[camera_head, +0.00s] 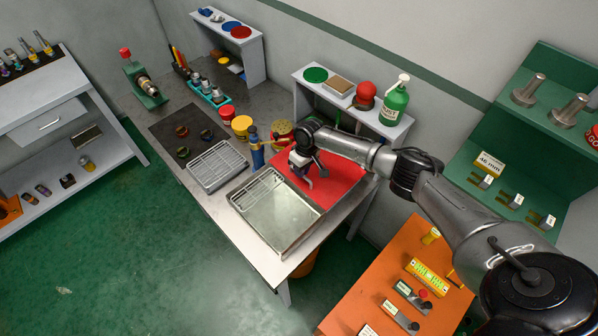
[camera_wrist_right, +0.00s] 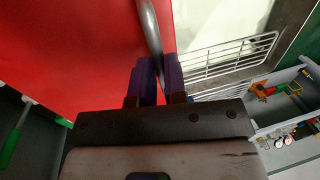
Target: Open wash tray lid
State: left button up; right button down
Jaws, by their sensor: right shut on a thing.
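The wash tray (camera_head: 318,211) is a shallow metal tray on the workbench, with a wire rack (camera_head: 262,184) at its left end; its inside is uncovered. The red lid (camera_head: 341,178) stands open along the tray's right-hand long side, tilted back. My right gripper (camera_head: 309,180) is over the lid's face. In the right wrist view, the fingers (camera_wrist_right: 160,78) are shut on the lid's curved metal handle (camera_wrist_right: 150,25), with the red lid (camera_wrist_right: 70,45) filling the left and the wire rack (camera_wrist_right: 225,62) at the right. My left gripper is in neither view.
A second metal tray with a rack (camera_head: 216,166) stands left of the wash tray. A blue vise (camera_head: 256,148) and yellow tins (camera_head: 242,126) are behind. A shelf with a green bottle (camera_head: 394,104) stands behind the lid. An orange table (camera_head: 378,290) is at the front right.

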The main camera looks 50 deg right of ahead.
jog(key=c, duration=1.2)
grip_release()
jog(key=shift+o, duration=0.2)
notch_tip(320, 180, up, 14)
jog(key=d, duration=0.2)
jog(key=shift+d+f+b, duration=0.2)
jog(key=shift+d+b, duration=0.1)
jog(key=shift+d, duration=0.05)
